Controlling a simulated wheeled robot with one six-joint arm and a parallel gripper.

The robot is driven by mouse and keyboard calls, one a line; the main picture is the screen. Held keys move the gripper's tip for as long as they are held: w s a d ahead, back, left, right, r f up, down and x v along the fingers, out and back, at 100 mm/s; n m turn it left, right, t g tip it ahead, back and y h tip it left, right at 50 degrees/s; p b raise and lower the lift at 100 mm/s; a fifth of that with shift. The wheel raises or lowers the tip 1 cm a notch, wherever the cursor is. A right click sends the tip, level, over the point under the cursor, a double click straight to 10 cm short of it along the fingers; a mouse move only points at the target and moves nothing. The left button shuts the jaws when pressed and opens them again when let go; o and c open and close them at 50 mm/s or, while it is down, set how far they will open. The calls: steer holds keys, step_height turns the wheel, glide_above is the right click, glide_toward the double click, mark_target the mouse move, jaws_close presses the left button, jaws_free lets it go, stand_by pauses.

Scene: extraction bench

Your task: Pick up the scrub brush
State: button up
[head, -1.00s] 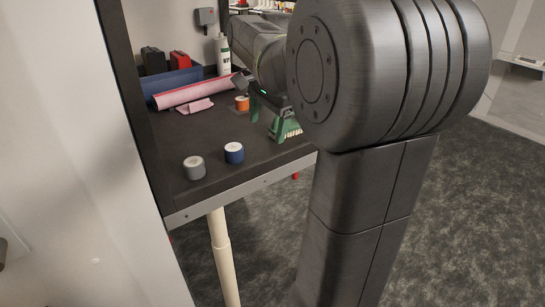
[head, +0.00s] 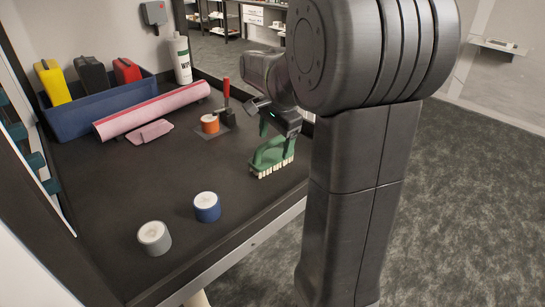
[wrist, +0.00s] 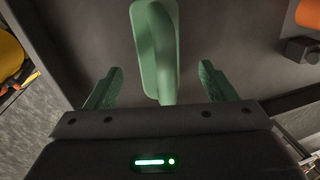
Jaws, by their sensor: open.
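The scrub brush (head: 271,157) is green with pale bristles and stands bristles down on the dark bench top, near its right edge. My gripper (head: 279,128) is directly above it in the head view. In the wrist view the brush's green handle (wrist: 158,55) runs between and beyond the two green fingers of my gripper (wrist: 160,88). The fingers are open, with a gap on each side of the handle. The bristles are hidden in the wrist view.
An orange roll (head: 210,123) sits by a red-handled tool (head: 227,100). A pink roll (head: 150,109) lies before a blue bin (head: 80,122). A white bottle (head: 181,59) stands behind.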

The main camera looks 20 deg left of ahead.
steer(key=f, duration=0.4)
steer(key=shift+a, duration=0.35)
steer(key=c, duration=1.1)
step_height(320, 180, up, 10)
steer(key=shift+r, duration=0.1)
steer(key=o, duration=0.4)
steer(key=shift+c, duration=1.4)
